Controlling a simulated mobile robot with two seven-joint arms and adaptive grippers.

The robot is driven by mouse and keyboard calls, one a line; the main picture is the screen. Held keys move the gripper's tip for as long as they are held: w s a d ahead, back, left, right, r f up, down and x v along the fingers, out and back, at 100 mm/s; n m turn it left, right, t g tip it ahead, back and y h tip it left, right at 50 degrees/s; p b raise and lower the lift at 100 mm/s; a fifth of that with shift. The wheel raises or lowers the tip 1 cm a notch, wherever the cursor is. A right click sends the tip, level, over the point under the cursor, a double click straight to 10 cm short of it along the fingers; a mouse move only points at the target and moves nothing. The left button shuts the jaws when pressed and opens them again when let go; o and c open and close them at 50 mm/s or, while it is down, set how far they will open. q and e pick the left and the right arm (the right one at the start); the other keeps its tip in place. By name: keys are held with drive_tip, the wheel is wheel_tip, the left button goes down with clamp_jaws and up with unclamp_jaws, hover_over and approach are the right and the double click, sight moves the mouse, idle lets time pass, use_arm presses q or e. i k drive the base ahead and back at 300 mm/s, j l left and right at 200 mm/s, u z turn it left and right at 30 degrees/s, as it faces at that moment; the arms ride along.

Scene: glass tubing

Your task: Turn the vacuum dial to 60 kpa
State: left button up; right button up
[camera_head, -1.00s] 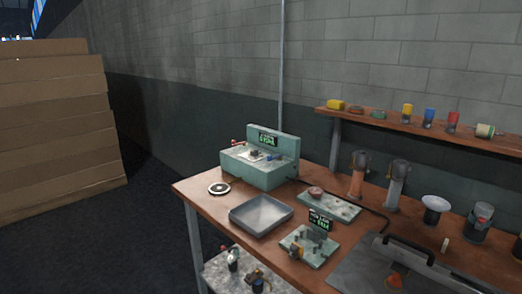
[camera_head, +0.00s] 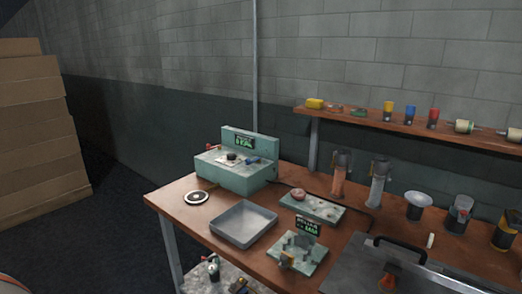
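A teal machine (camera_head: 236,168) with a raised back panel and a lit green display (camera_head: 244,141) stands at the back left of the workbench. Small knobs and a red-tipped part show on it. A smaller teal panel (camera_head: 300,252) with its own green display (camera_head: 307,226) and several small fittings sits nearer the front. A flat plate with a round reddish knob (camera_head: 299,195) lies between them. I cannot tell which of these is the vacuum dial, and the display text is too small to read. Neither gripper is in view.
The wooden workbench (camera_head: 178,212) holds a grey tray (camera_head: 243,224), a black-and-white disc (camera_head: 196,197) and a grey case (camera_head: 385,268). Cylindrical tools and a white funnel stand at the right. A wall shelf (camera_head: 380,123) carries coloured containers. Stacked cardboard (camera_head: 35,130) stands left; dark floor between is free.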

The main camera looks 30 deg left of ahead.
sight(231, 156)
drive_tip(key=j+z, duration=0.25)
drive_tip(key=j, duration=0.2)
drive_tip(key=j+z, duration=0.3)
drive_tip(key=j, duration=0.15)
drive_tip(key=j+z, duration=0.15)
drive_tip(key=j, duration=0.35)
drive_tip(key=k+j+z, duration=0.1)
drive_tip(key=j, duration=0.85)
drive_tip(key=k+j, duration=0.15)
drive_tip(key=j, duration=0.85)
drive_tip(key=k+j+z, duration=0.1)
drive_tip(key=j, duration=0.35)
drive_tip(key=k+j, duration=0.1)
drive_tip(key=j, duration=0.4)
